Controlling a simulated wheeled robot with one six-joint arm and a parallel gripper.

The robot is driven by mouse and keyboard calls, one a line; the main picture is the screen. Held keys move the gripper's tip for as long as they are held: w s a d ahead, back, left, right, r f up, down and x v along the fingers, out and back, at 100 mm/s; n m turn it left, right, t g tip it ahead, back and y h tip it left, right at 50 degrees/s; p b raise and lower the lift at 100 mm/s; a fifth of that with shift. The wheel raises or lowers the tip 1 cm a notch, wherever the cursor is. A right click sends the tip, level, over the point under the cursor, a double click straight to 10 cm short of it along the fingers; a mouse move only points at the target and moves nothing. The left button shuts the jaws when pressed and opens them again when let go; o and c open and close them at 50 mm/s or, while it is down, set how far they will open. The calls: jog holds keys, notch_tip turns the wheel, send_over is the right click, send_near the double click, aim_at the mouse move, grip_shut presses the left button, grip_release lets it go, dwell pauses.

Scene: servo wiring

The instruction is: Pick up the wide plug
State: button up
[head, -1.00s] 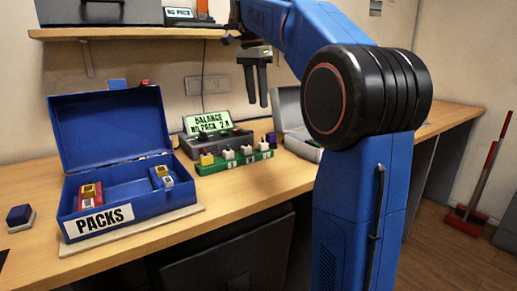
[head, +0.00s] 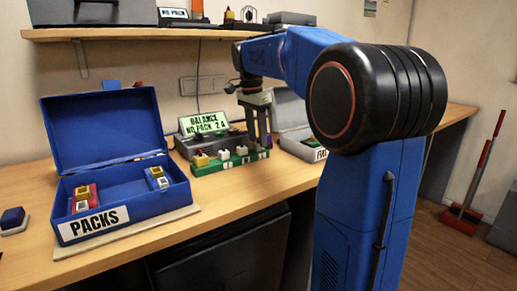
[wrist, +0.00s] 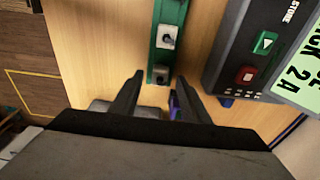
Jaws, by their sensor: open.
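A green rack (head: 207,169) stands on the bench in front of the display unit and holds a yellow plug (head: 201,159) and two white plugs (head: 223,155) (head: 241,150). Which plug is the wide one I cannot tell. My gripper (head: 258,142) is open, pointing down over the rack's right end. In the wrist view the open fingers (wrist: 160,80) straddle the end of the rack (wrist: 152,58), with nothing gripped. A white plug (wrist: 168,37) sits just beyond them. A purple item (wrist: 174,105) shows between the fingers, partly hidden.
The display unit (head: 183,147) stands right behind the rack. An open blue PACKS box (head: 125,218) with several packs is at left. An open grey case (head: 297,149) is to the right of my gripper. A shelf (head: 120,34) runs above.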

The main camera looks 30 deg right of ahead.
aim_at(258, 143)
jog(key=shift+d+f, duration=0.15)
jog(key=shift+f, duration=0.9)
grip_shut()
notch_tip(258, 143, up, 10)
